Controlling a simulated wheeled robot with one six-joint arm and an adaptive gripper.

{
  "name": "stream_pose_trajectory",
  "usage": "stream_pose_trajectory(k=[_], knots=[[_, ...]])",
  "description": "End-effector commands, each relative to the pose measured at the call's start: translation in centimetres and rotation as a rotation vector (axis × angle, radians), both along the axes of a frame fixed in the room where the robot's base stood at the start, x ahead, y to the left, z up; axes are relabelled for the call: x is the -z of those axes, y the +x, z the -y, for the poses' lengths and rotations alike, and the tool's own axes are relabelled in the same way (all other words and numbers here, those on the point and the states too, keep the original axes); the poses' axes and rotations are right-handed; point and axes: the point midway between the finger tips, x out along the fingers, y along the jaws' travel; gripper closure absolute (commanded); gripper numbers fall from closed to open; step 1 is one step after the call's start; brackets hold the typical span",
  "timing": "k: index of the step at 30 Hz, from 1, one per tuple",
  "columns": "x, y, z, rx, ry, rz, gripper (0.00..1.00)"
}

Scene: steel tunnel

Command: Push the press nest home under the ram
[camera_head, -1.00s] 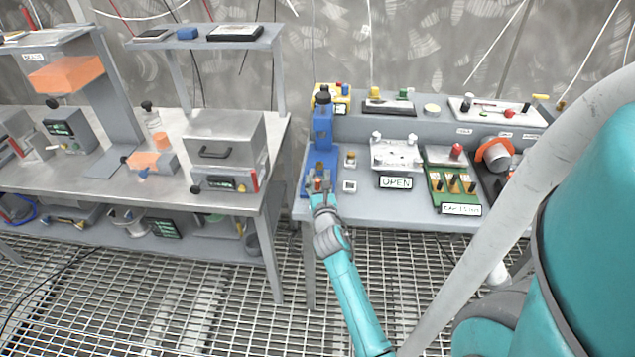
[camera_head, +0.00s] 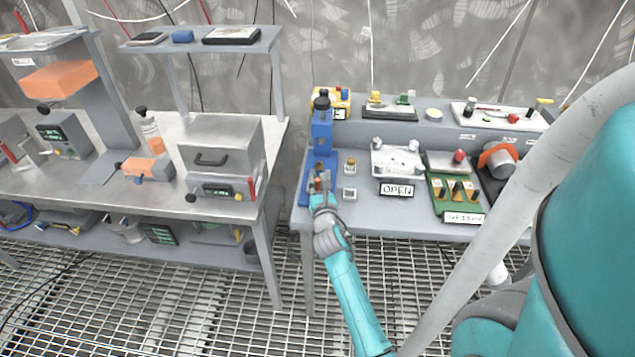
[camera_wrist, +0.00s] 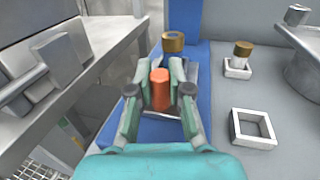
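The blue press (camera_head: 322,130) stands at the left end of the right-hand bench, with a black knob on top. Its blue base (camera_wrist: 190,60) runs toward me in the wrist view. A grey nest (camera_wrist: 182,72) sits on the base, partly hidden by my fingers. An orange-red cylindrical post (camera_wrist: 160,88) stands upright between my fingertips, and a brass-topped piece (camera_wrist: 173,42) is just beyond it. My gripper (camera_wrist: 160,95) is around the post, with a finger on each side. Whether the fingers touch the post is unclear. In the head view my gripper (camera_head: 318,188) is at the press front.
Right of the press are an empty white square frame (camera_wrist: 252,128) and another holding a brass-topped piece (camera_wrist: 238,62). A white fixture (camera_head: 397,160) stands behind the "OPEN" sign (camera_head: 397,189). A separate steel bench (camera_head: 225,215) is on the left, across a narrow gap.

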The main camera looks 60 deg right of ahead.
Motion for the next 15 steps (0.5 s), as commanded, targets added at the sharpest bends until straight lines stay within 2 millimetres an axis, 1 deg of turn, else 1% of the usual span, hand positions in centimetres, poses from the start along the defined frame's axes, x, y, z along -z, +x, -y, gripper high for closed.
stream_pose_trajectory(k=[1,3,11,15], knots=[[-0.01,0.04,-0.02,-0.001,0.000,0.000,0.70],[-0.01,0.04,-0.02,-0.001,0.000,0.000,0.55],[0.00,0.01,-0.02,0.000,0.000,0.000,0.55],[0.05,-0.34,-0.48,-0.001,0.000,0.000,0.55]])
